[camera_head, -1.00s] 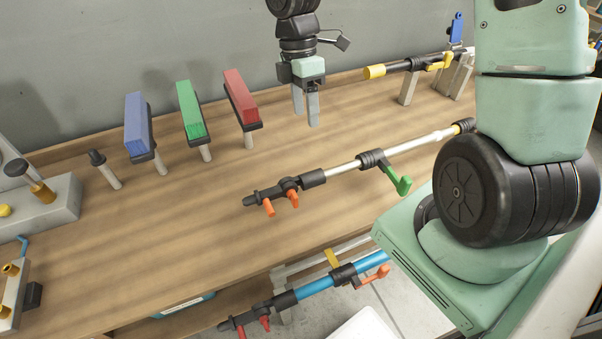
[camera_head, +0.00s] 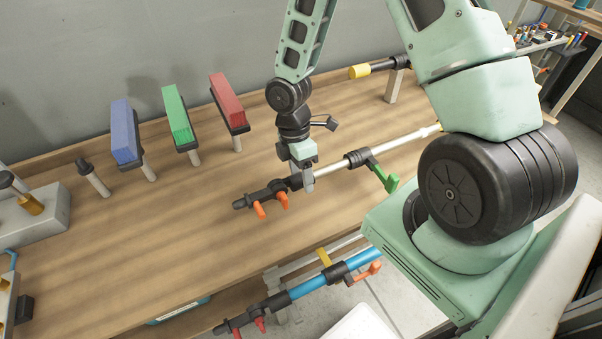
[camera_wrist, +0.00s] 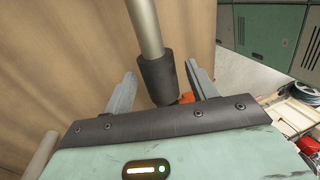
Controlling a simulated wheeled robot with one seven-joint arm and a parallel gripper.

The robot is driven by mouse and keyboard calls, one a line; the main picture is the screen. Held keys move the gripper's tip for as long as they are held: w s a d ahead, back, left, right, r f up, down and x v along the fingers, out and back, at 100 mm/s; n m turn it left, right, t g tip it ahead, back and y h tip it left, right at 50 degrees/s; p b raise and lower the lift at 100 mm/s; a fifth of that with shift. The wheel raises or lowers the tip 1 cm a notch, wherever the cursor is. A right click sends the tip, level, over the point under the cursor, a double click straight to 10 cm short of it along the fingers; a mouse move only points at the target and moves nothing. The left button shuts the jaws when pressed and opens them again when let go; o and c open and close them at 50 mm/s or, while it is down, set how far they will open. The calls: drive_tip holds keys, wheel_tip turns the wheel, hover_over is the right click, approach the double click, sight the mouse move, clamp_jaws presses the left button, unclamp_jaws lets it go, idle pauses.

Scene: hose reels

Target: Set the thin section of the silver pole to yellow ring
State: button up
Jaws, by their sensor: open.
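The silver pole (camera_head: 402,140) lies slantwise over the table, with a black sleeve and orange levers (camera_head: 281,200) at its left end. A black clamp with a green lever (camera_head: 388,178) sits farther right on it. A small yellow part (camera_head: 437,127) shows at its right end, partly hidden by my arm. My gripper (camera_head: 304,183) is at the black sleeve near the left end. In the wrist view, the open fingers of my gripper (camera_wrist: 160,78) stand either side of the black sleeve (camera_wrist: 157,80), with the silver tube (camera_wrist: 145,28) running away beyond. I cannot tell whether either finger touches.
A pole with a blue tube (camera_head: 316,284) lies at the table's front edge. Blue (camera_head: 124,130), green (camera_head: 178,115) and red (camera_head: 226,97) blocks stand on posts at the back left. A yellow-capped pole (camera_head: 359,71) is behind. The table's left middle is clear.

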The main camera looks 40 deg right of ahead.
sight(242, 199)
drive_tip(key=shift+f, duration=0.15)
clamp_jaws()
drive_tip(key=w+a, duration=0.1)
drive_tip(key=a, duration=0.4)
drive_tip(key=w+a, duration=0.1)
drive_tip(key=a, duration=0.4)
drive_tip(key=w+a+b, duration=0.1)
drive_tip(key=a, duration=0.3)
drive_tip(key=shift+a, duration=0.4)
unclamp_jaws()
drive_tip(key=a+b+v, duration=0.1)
drive_tip(key=b+v, duration=0.1)
drive_tip(key=v, duration=1.5)
drive_tip(key=shift+d+r, duration=0.3)
drive_tip(key=shift+d, duration=0.2)
